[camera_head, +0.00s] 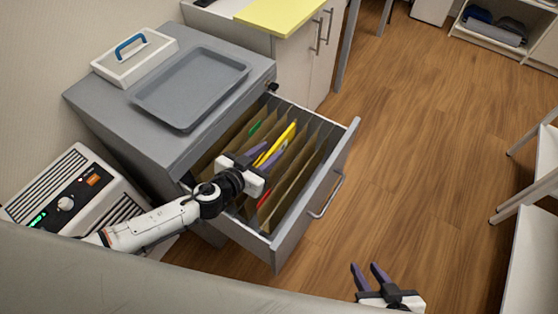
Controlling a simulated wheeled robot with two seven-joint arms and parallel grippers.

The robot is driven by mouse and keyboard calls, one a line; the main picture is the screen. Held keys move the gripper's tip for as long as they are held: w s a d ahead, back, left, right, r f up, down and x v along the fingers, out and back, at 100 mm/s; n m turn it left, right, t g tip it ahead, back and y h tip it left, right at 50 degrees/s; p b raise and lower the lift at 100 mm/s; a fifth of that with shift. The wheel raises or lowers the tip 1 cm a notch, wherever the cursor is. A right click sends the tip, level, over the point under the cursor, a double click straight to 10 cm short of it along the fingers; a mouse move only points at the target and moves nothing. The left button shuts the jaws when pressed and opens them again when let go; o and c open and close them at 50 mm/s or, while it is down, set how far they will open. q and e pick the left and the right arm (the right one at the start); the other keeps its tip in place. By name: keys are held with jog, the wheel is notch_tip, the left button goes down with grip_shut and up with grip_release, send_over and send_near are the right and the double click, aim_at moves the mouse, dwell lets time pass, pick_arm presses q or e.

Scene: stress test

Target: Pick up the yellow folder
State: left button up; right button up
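The yellow folder (284,139) stands upright among brown hanging files in the open drawer (283,240) of a grey cabinet. My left gripper (264,154) reaches into the drawer from the left, its purple fingers at the yellow folder's lower left part. The fingers look apart, with yellow showing between them; I cannot tell whether they touch the folder. The yellow folder's lower part is hidden by the gripper and files. My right gripper (369,274) is open and empty, in front of the drawer over the wooden floor.
A green folder (254,129) and a red folder (263,198) are also in the drawer. A grey tray (191,88) and a white box with blue handle (134,57) sit on the cabinet. A white heater-like unit (72,191) stands left.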

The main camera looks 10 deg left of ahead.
pick_arm(q)
jog(key=shift+r, duration=0.1)
grip_shut()
jog(key=shift+r, duration=0.1)
